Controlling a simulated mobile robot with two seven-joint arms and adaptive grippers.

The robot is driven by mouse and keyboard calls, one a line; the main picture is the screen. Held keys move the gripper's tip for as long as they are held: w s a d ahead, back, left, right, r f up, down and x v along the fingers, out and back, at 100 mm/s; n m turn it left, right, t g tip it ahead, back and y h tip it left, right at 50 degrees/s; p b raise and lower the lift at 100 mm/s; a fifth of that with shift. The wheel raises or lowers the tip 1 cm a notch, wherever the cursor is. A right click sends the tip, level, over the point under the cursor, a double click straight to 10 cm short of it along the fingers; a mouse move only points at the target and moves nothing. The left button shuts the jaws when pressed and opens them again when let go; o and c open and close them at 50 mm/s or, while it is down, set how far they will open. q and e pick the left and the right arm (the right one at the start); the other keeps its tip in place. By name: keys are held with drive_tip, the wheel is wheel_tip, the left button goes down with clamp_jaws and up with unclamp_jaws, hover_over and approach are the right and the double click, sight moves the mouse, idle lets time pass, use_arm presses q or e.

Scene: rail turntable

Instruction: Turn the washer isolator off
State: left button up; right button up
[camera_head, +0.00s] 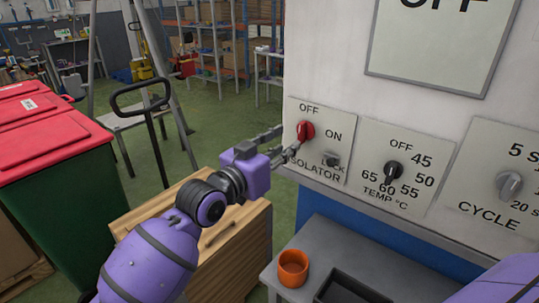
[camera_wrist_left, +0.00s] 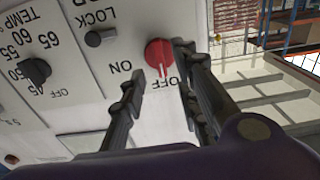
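The red isolator knob (camera_head: 305,131) sits on a white plate (camera_head: 318,175) lettered OFF, ON and LOCK. In the left wrist view the knob (camera_wrist_left: 158,54) appears upside down, and its pale mark points toward the OFF lettering. My left gripper (camera_head: 285,140) is at the knob, its fingers apart. In the left wrist view, one finger of the gripper (camera_wrist_left: 160,60) is close beside the knob and the other stands off on the ON side. I cannot tell if either finger touches it. My right gripper is not in view.
A small grey LOCK knob (camera_head: 331,159), a black temperature knob (camera_head: 393,172) and a grey cycle knob (camera_head: 509,184) are on the same panel. Below are a grey bench (camera_head: 315,250), an orange cup (camera_head: 293,268) and a black tray (camera_head: 350,291). A wooden cabinet (camera_head: 245,240) stands under my left arm.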

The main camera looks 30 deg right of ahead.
use_arm(q)
drive_tip(key=v, duration=0.6)
drive_tip(key=shift+a, duration=0.15)
drive_tip(key=shift+r, duration=0.1)
